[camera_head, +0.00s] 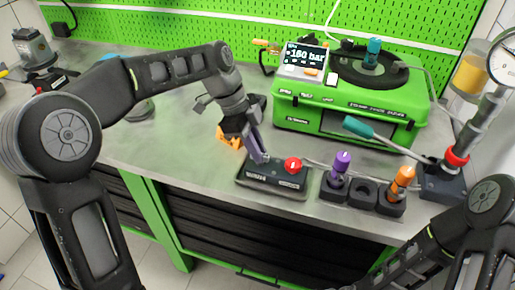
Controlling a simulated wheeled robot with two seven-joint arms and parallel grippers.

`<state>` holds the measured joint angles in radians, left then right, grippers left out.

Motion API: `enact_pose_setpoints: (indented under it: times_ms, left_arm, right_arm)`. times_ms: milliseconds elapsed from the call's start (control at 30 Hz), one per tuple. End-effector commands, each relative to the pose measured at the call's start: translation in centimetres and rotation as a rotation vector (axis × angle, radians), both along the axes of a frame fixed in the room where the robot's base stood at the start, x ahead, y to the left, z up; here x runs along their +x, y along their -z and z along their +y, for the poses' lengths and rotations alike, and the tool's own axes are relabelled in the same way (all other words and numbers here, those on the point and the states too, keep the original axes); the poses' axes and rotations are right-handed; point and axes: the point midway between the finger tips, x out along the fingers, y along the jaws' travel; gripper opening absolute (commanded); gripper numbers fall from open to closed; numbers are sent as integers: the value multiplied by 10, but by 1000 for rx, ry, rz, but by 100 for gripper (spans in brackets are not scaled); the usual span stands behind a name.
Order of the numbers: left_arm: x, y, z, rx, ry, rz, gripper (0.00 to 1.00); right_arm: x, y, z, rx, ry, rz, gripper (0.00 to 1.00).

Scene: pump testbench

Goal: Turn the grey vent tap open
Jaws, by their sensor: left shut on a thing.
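A black valve block (273,178) with white labels sits on a metal plate near the front edge of the bench. A red knob (292,165) stands on its right part. My left gripper (260,157) reaches down to the left part of the block, left of the red knob. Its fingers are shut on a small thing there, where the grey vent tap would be. The fingers hide the tap, so its angle cannot be seen. My right arm shows at the lower right, but its gripper is out of the picture.
Right of the block stand a purple-topped part (341,164) and an orange-topped part (403,177) in black holders. A green pump case (345,112) with a "160 bar" display stands behind. An orange object (229,137) lies behind my gripper. The bench's left side is mostly clear.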

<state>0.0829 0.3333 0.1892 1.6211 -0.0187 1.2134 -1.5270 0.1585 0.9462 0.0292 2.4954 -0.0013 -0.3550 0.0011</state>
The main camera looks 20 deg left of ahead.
Motion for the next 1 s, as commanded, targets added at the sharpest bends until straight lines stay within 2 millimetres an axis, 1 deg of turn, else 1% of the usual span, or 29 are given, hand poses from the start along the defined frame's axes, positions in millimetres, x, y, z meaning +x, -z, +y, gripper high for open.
enact_pose_setpoints:
  times_ms: [367, 567, 767, 1000]
  left_arm:
    - [0, 0, 0, 0, -16, -1, 0]
    - [0, 1, 0, 0, -78, -3, 0]
    - [-1, 2, 0, 0, -197, -4, 0]
    - [-3, 3, 0, 0, -402, -4, 0]
  right_arm:
    - [0, 2, 0, 0, 0, 0, 0]
    - [0, 9, 0, 0, 0, 0, 0]
    - [0, 21, 0, 0, 0, -1, 0]
    - [1, 37, 0, 0, 1, -2, 0]
